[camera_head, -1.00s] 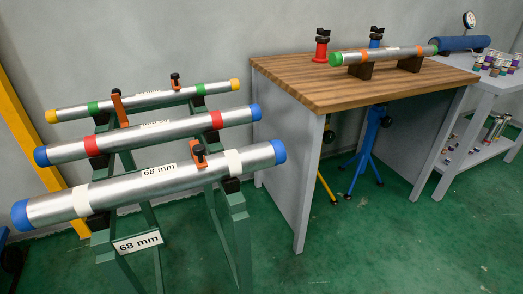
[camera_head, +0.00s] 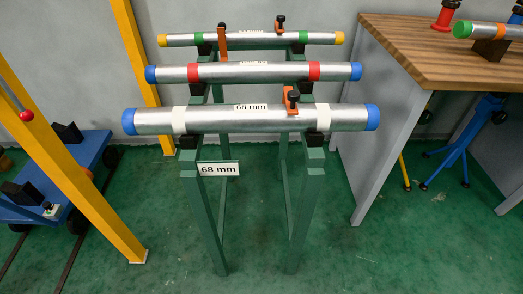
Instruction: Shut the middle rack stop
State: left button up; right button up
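A green rack (camera_head: 220,246) holds three grey pipes, one behind another. The front pipe (camera_head: 210,121) has blue caps, white bands and a 68 mm label. The middle pipe (camera_head: 250,73) has blue caps and red bands. The back pipe (camera_head: 250,38) has yellow caps and green bands. An upright orange stop (camera_head: 222,40) stands behind the middle pipe, left of centre, not lying over it; its base is hidden. Orange stops with black knobs sit at the front pipe (camera_head: 291,101) and back pipe (camera_head: 280,24), right of centre. Neither gripper is in view.
A wooden-topped workbench (camera_head: 425,55) stands at the right, with a red vise (camera_head: 447,14) and a pipe on it. A yellow frame (camera_head: 75,170) and a blue cart (camera_head: 75,162) are at the left. Green floor is free in front of the rack.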

aim_at(221, 29)
jog(key=i+j+u, duration=0.1)
jog(key=u, duration=0.35)
jog(key=i+j+u, duration=0.1)
jog(key=u, duration=0.35)
jog(key=i+j+u, duration=0.15)
jog(key=u, duration=0.25)
